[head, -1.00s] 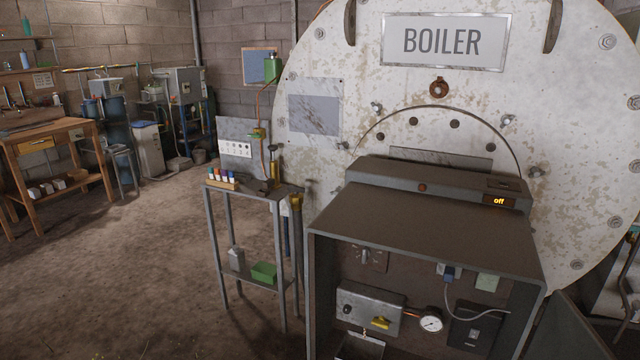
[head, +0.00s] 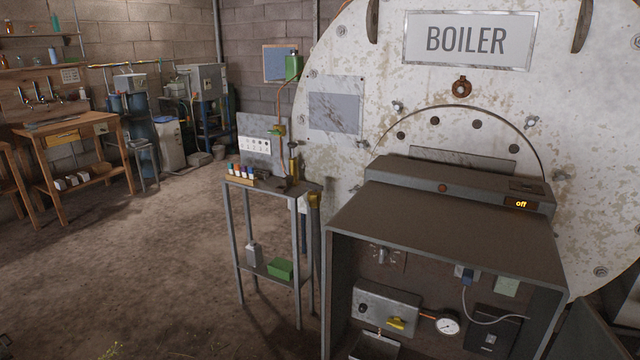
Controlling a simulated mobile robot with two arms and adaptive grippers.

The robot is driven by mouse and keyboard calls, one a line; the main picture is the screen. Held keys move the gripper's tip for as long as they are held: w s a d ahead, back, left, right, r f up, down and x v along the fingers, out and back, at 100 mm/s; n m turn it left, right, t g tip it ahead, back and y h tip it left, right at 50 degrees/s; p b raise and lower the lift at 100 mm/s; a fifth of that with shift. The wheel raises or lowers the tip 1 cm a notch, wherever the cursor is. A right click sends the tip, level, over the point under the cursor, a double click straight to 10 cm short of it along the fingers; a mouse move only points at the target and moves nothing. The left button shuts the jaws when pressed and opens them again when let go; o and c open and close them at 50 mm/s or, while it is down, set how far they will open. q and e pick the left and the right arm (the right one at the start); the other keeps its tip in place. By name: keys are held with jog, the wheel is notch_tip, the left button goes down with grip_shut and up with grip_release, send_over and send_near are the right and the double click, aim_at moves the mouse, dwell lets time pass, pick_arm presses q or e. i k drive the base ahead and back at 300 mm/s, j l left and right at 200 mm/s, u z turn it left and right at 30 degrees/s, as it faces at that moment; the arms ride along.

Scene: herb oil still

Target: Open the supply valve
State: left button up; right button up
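A yellow valve handle (head: 397,323) sits on a small metal box (head: 386,306) inside the open grey cabinet (head: 455,215) in front of the boiler. A copper pipe runs from that box to a round white gauge (head: 447,325). Another valve-like yellow fitting (head: 314,200) shows beside the small metal stand, and a green one (head: 277,131) sits on the copper line below the green tank (head: 293,66). I cannot tell from the picture which one is the supply valve. Neither of my grippers is in view.
The small metal stand (head: 309,187) holds several coloured bottles (head: 241,171) and has a green box (head: 280,268) on its lower shelf. A wooden workbench (head: 68,130) stands at the left. The dirt floor (head: 160,260) between is clear. A display (head: 520,204) reads "off".

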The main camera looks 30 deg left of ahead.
aim_at(315, 187)
jog(key=i+j+z, duration=0.15)
jog(key=j+z, duration=1.1)
jog(key=j, duration=2.8)
jog(key=k, duration=0.1)
